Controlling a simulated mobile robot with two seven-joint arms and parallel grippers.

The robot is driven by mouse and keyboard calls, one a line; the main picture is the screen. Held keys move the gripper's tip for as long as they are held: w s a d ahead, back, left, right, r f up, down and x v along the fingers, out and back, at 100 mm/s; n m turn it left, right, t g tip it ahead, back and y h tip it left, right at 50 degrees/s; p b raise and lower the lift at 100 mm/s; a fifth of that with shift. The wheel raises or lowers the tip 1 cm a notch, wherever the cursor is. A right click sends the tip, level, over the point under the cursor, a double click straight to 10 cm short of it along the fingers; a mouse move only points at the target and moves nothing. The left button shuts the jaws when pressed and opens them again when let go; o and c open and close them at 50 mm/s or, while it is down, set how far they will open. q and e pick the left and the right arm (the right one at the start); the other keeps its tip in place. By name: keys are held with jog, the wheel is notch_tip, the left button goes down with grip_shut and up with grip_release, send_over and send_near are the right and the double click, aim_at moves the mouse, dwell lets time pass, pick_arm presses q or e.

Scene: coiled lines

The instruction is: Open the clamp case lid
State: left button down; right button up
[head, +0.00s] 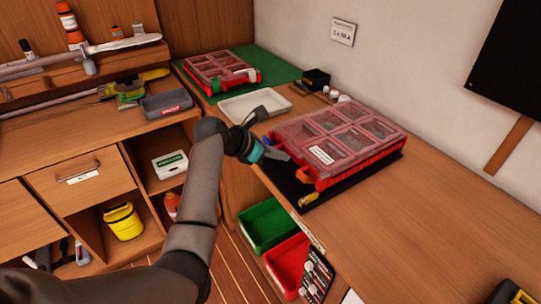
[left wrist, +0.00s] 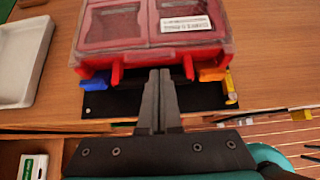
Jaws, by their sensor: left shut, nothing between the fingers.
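A red case (head: 350,155) with a clear compartmented lid and a white label lies on a black mat (head: 296,188) on the right-hand bench. Its lid (left wrist: 128,22) looks shut. I cannot read the label to tell whether this is the clamp case. In the left wrist view, its front edge has a blue piece (left wrist: 94,83) at left and an orange piece (left wrist: 212,75) at right. My left gripper (left wrist: 159,74) is shut and empty, its tips at the middle of the case's front edge; contact is unclear. It also shows in the head view (head: 284,156). My right gripper is out of view.
A second red case (head: 218,68) lies on a green mat (head: 266,66) further back. A pale tray (head: 238,106) stands between the cases. Green (head: 266,224) and red (head: 284,266) bins sit below the bench edge.

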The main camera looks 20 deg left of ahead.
pick_arm(q)
jog(key=shift+b+x, duration=0.3)
jog(key=shift+x, duration=0.9)
jog(key=shift+w+d+f, duration=0.3)
jog(key=shift+d, duration=0.05)
jog(key=shift+r, duration=0.1)
